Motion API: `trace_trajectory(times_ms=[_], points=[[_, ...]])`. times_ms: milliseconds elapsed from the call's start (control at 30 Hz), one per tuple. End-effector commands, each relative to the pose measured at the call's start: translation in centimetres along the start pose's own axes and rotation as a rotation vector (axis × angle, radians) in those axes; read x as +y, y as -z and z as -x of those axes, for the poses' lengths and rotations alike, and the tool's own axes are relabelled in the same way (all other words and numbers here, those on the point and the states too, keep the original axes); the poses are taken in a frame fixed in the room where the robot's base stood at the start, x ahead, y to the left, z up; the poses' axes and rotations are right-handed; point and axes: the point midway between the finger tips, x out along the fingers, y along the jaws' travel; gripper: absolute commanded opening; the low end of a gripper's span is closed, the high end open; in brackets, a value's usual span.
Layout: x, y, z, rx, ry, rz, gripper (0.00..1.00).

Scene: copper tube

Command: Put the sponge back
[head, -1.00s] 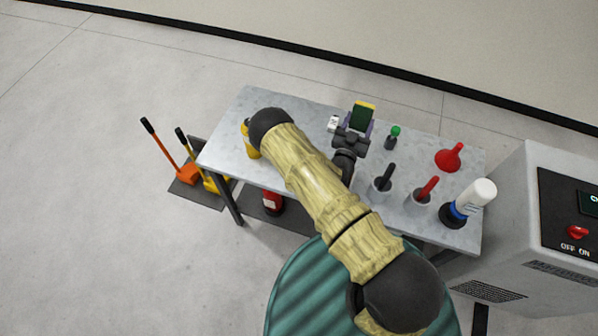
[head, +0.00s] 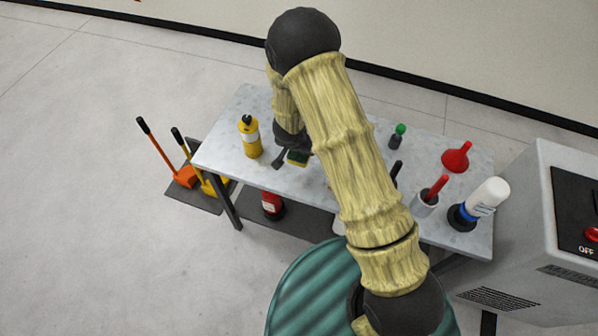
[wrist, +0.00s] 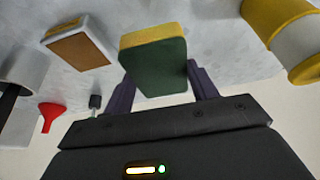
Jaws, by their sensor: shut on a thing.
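The sponge is a block with a dark green face and a yellow layer. It shows in the wrist view (wrist: 155,62) between the two fingers of my gripper (wrist: 163,85), which is shut on it. My arm hides part of the gripper there. Whether the sponge touches the tabletop I cannot tell.
A white block with a brown face (wrist: 79,50) lies nearby in the wrist view. On the grey table (head: 222,150) stand a green-topped item (head: 397,138), a red funnel (head: 456,157), a cup with a red handle (head: 426,202) and a white bottle (head: 482,202). My arm hides the table's middle.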

Motion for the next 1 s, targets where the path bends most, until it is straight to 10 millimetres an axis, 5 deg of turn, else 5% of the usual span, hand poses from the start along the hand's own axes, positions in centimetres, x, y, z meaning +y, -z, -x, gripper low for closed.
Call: trace_trajectory(times_ms=[433,800,1000], points=[[-0.6,-0.3,0.2,-0.013,0.007,0.019,0.39],[-0.5,-2.5,-5.0,-0.015,0.006,0.017,0.39],[-0.5,-2.7,-5.4,-0.012,0.006,0.019,0.39]])
